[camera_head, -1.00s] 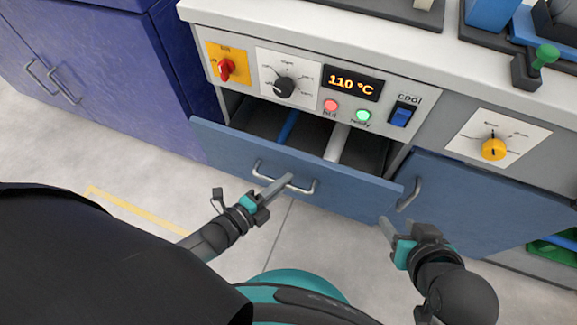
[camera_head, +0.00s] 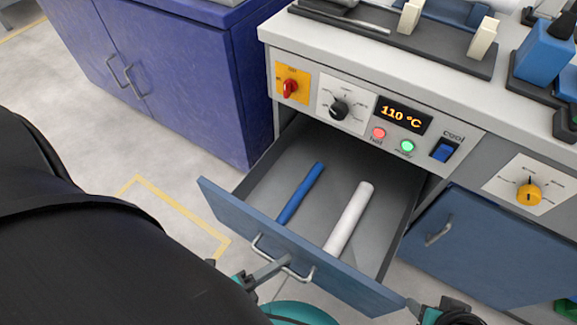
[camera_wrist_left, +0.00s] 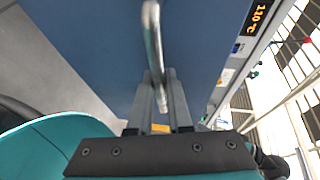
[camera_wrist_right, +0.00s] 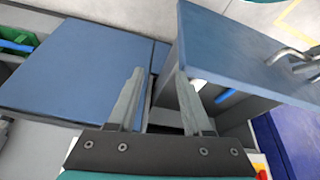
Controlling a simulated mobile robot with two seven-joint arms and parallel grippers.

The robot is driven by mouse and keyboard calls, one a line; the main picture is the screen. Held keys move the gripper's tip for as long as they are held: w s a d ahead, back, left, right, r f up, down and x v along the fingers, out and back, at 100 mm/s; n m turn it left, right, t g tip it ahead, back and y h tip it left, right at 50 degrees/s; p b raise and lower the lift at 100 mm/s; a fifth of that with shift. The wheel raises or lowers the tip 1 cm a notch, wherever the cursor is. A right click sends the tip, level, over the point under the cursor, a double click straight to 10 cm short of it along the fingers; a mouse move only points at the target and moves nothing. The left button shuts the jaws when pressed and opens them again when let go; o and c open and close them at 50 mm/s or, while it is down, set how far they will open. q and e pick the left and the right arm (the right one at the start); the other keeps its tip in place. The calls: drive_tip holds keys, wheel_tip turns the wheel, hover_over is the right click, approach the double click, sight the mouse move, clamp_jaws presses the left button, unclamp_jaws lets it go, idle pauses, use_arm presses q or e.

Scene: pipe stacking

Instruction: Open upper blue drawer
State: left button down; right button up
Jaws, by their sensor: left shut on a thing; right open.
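The upper blue drawer (camera_head: 235,217) is pulled well out of the grey cabinet. Inside lie a blue pipe (camera_head: 300,193) and a white pipe (camera_head: 348,218), side by side. My left gripper (camera_head: 282,262) is shut on the drawer's metal handle (camera_head: 258,245); the left wrist view shows its fingers (camera_wrist_left: 160,100) around the handle bar (camera_wrist_left: 152,40). My right gripper is at the bottom edge of the head view, mostly cut off. In the right wrist view its fingers (camera_wrist_right: 158,95) are open and empty, near the drawer's end (camera_wrist_right: 215,45).
A closed lower blue door (camera_head: 480,250) with a handle is to the right of the drawer. The control panel (camera_head: 375,115) reads 110 °C above it. A purple cabinet (camera_head: 170,75) stands on the left. Free floor lies at the lower left.

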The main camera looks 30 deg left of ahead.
use_arm(q)
drive_tip(key=shift+s, duration=1.15)
use_arm(e)
drive_tip(key=shift+s+f, duration=0.1)
drive_tip(key=shift+f, duration=0.05)
use_arm(q)
drive_tip(key=c, duration=0.8)
unclamp_jaws()
drive_tip(key=shift+c, duration=0.2)
drive_tip(key=v, duration=1.5)
drive_tip(key=shift+s, duration=0.15)
drive_tip(key=shift+a, duration=0.15)
use_arm(e)
drive_tip(key=shift+s+f, duration=0.1)
